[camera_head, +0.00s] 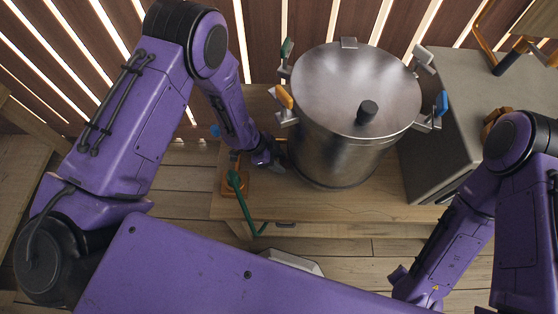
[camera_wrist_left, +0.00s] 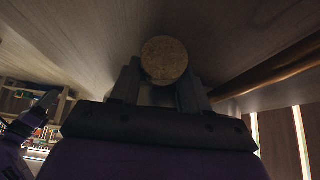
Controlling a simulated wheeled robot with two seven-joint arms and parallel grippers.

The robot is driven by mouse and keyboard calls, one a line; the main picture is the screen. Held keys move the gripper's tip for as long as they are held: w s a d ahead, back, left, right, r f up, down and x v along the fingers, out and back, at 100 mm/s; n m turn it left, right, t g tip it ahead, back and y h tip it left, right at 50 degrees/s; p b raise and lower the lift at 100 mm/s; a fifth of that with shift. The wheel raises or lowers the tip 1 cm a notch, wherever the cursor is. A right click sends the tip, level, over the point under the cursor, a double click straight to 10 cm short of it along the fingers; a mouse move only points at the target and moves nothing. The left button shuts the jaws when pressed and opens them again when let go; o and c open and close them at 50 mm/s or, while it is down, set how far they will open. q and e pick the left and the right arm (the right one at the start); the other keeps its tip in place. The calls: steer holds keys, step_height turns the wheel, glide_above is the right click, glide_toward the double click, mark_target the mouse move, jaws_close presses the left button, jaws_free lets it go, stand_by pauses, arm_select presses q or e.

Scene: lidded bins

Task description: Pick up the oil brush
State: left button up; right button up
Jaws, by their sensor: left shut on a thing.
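My left gripper (camera_head: 274,158) is low beside the large metal pot, above the wooden table. In the left wrist view its two dark fingers (camera_wrist_left: 160,92) are shut on a round, cork-coloured end (camera_wrist_left: 165,60). I take this to be part of the oil brush, but its other parts are hidden there. In the head view, a thin green handle-like piece (camera_head: 243,201) lies near an orange-brown block (camera_head: 234,184), left of the gripper. I cannot tell whether it belongs to the held thing. My right gripper is not visible; only the right arm shows.
The lidded metal pot (camera_head: 345,110) has coloured clamps around its rim and stands close to my left gripper. A grey box-like unit (camera_head: 455,120) is right of it. The front of the wooden table (camera_head: 330,206) is mostly clear. Slatted wood stands behind.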

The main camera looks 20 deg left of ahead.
mark_target(276, 160)
arm_select(q)
steer(key=shift+s+a+r, duration=0.1)
steer(key=shift+a+r, duration=0.15)
steer(key=shift+r, duration=0.05)
step_height(276, 160, up, 11)
steer(key=p, duration=0.2)
steer(key=s+a+b, duration=0.1)
steer(key=s+a, duration=0.4)
steer(key=a, duration=0.3)
steer(key=s+a, duration=0.5)
steer(key=a, duration=0.3)
steer(key=shift+s+b, duration=0.3)
steer(key=shift+b, duration=0.1)
steer(key=o, duration=0.6)
steer(key=shift+a+f, duration=0.1)
steer(key=c, duration=0.4)
